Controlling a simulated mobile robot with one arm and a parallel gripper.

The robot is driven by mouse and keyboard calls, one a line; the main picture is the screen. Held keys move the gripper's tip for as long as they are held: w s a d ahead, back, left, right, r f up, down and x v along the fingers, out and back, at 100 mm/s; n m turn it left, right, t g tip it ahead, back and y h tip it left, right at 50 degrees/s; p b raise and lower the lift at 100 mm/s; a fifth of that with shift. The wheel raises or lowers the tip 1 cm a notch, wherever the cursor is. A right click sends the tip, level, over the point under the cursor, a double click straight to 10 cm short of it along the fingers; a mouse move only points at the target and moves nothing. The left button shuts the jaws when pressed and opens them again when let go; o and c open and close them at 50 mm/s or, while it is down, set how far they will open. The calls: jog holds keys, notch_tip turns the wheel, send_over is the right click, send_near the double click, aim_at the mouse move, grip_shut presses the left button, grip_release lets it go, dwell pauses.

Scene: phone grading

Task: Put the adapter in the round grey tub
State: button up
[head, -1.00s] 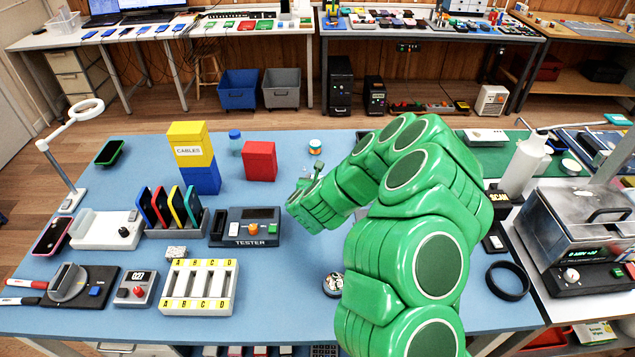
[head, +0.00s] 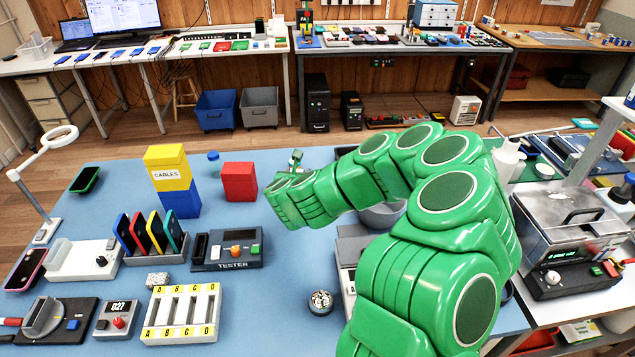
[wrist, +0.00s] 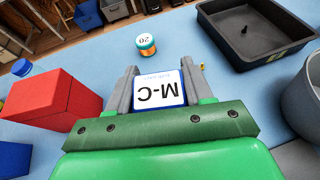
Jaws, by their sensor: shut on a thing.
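My gripper (wrist: 156,92) is shut on the adapter (wrist: 161,88), a small white block with blue edges and the label M-C.
A red box (wrist: 48,98) stands close left of my gripper. A yellow CABLES box (head: 167,170) and a tester (head: 227,250) are left of my arm.

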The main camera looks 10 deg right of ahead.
jog(key=s+d+r+m+g+h, duration=0.2)
jog(key=s+d+m+g+h, duration=0.15)
jog(key=d, duration=0.65)
jog(key=s+d+r+m+g+h, duration=0.2)
jog(key=s+d+m+h, duration=0.15)
jog(key=d, duration=0.55)
jog(key=s+d+r+m+g+h, duration=0.3)
jog(key=d+m, duration=0.1)
jog(key=d, duration=0.6)
notch_tip(320, 180, down, 8)
jog(key=shift+w+a, duration=0.15)
jog(key=shift+a, duration=0.05)
jog(key=shift+f, duration=0.2)
jog(key=o, duration=1)
jog(key=shift+r, duration=0.1)
